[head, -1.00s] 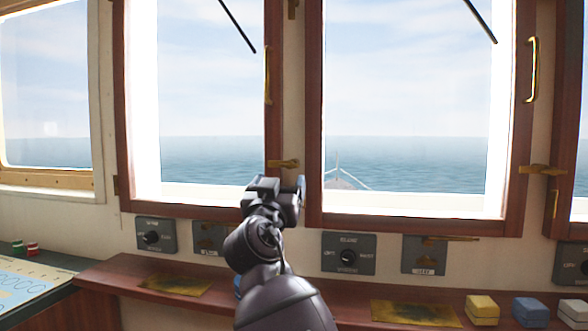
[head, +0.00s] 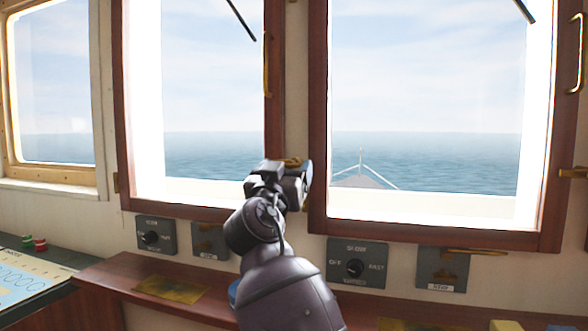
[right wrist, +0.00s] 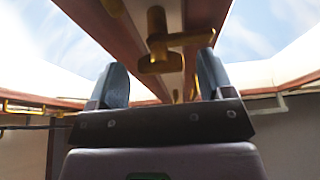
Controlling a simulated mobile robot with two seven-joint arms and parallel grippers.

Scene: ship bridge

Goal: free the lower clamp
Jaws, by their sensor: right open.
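The lower clamp (head: 292,161) is a brass fitting low on the post between the two front windows. My right gripper partly hides it in the head view. My right gripper (head: 280,174) is raised in front of the post, just below and in front of the clamp. In the right wrist view a brass clamp (right wrist: 157,42) with a handle out to the right stands beyond the gap between the open fingers (right wrist: 161,80). Nothing shows between the fingers, and I cannot tell whether they touch the clamp. My left gripper is not in view.
A wooden ledge (head: 110,276) runs below the windows. Control panels (head: 356,263) line the wall above it. A long brass handle (head: 267,66) is on the left window's frame. Another brass clamp (head: 572,172) is at the right edge. A chart table (head: 30,290) stands at left.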

